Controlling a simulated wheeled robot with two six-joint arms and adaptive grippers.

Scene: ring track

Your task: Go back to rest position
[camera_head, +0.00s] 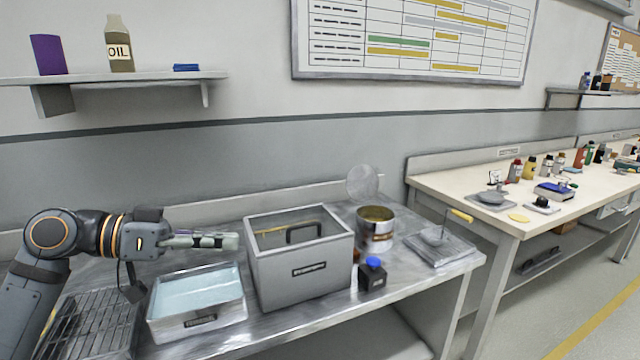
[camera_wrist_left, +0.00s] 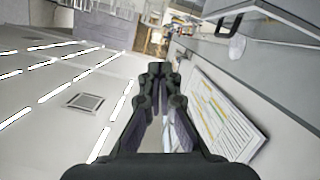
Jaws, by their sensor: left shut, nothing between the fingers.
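My left gripper (camera_head: 236,241) comes in from the left in the head view. It is shut and empty, pointing right above the back of the metal bench, behind the tray of pale blue liquid. In the left wrist view the fingers of the left gripper (camera_wrist_left: 160,70) meet at their tips, with nothing between them. Beyond them that view shows the ceiling lights and the wall chart (camera_wrist_left: 222,112). My right gripper is in neither view.
On the metal bench (camera_head: 340,322) stand a wire rack (camera_head: 100,335), the liquid tray (camera_head: 198,325), a grey lidded box (camera_head: 300,275), an open tin (camera_head: 376,235) and a blue-capped bottle (camera_head: 372,278). A shelf (camera_head: 130,80) hangs above. A second bench (camera_head: 440,185) stands right.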

